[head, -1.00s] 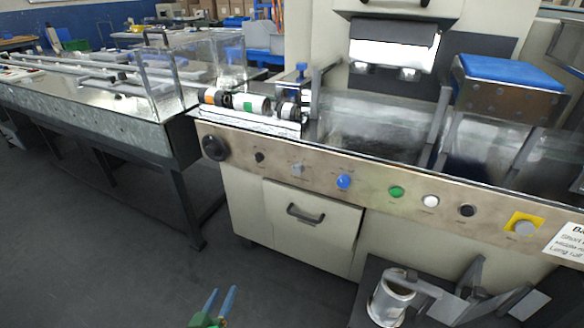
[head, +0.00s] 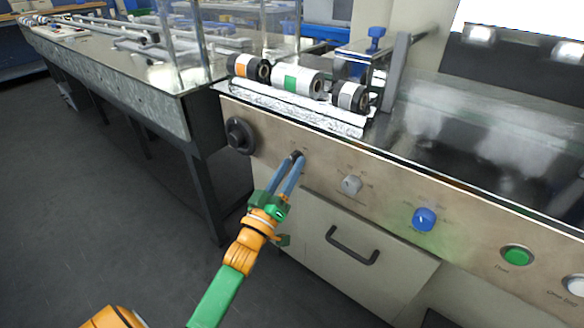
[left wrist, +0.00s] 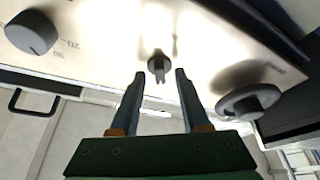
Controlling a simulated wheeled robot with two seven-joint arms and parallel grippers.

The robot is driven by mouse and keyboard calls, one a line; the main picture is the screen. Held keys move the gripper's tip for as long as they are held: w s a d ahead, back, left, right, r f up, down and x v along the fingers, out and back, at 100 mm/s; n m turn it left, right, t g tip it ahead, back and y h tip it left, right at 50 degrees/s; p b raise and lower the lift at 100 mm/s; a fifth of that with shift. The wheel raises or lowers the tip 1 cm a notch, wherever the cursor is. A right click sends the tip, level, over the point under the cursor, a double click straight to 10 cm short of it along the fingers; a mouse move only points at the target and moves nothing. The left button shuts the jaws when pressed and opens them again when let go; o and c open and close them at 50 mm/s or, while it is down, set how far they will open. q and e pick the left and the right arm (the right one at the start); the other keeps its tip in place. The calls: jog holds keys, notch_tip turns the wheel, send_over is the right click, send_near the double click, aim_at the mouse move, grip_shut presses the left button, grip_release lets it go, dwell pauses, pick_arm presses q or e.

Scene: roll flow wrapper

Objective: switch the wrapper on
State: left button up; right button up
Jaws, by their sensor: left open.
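The wrapper's front panel (head: 400,185) carries a small black switch (head: 297,155) at its left part. The switch also shows in the left wrist view (left wrist: 157,62), as a dark stub with a narrow lever. My left gripper (head: 292,161) is open with its blue-grey fingers pointing at the switch. In the left wrist view the fingertips (left wrist: 160,77) lie on either side of the switch's line, with the lever between or just beyond them; I cannot tell if they touch. The fingers partly hide the switch in the head view. My right gripper is not in view.
A large black knob (head: 240,136) is left of the switch. A grey knob (head: 351,185), a blue knob (head: 424,218) and a green button (head: 517,256) lie to the right. A drawer handle (head: 352,246) is below. Rolls (head: 297,82) sit above on the wrapper's edge.

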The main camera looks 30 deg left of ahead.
pick_arm(q)
jog(key=shift+w, duration=0.2)
grip_shut()
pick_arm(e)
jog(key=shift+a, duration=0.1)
